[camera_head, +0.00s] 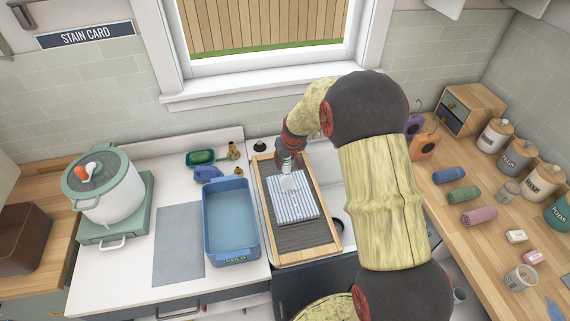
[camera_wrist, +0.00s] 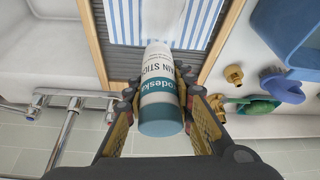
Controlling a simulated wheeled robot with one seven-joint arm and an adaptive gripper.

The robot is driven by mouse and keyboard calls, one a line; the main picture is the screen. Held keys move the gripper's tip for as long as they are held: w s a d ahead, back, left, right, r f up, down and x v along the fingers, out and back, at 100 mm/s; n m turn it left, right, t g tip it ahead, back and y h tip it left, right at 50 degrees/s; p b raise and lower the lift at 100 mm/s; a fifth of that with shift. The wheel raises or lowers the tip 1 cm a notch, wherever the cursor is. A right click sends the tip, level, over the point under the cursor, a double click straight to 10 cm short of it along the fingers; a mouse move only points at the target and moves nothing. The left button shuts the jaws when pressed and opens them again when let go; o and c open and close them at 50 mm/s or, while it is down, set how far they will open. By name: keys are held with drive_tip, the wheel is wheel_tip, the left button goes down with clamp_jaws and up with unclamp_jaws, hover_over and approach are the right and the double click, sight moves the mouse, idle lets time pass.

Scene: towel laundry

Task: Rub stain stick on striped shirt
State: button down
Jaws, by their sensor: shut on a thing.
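The striped shirt (camera_head: 297,207), blue and white, lies folded flat on the dark ribbed washboard (camera_head: 308,238) with a wooden frame. It also shows at the top of the wrist view (camera_wrist: 180,22). The stain stick (camera_wrist: 158,98) is a white and teal tube with printed lettering. My gripper (camera_wrist: 160,108) is shut on it, a finger on each side. In the head view my gripper (camera_head: 290,160) is over the far part of the washboard, with the stick's white end at the shirt's upper area. I cannot tell whether the stick touches the cloth.
A blue basin (camera_head: 230,252) marked COLD stands left of the washboard. A white pot (camera_head: 106,190) is farther left. The right counter holds rolled towels (camera_head: 463,195) and jars.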

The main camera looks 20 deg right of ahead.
drive_tip(key=shift+w+r+p, duration=0.15)
drive_tip(key=shift+r+p, duration=1.1)
drive_tip(key=shift+r, duration=1.25)
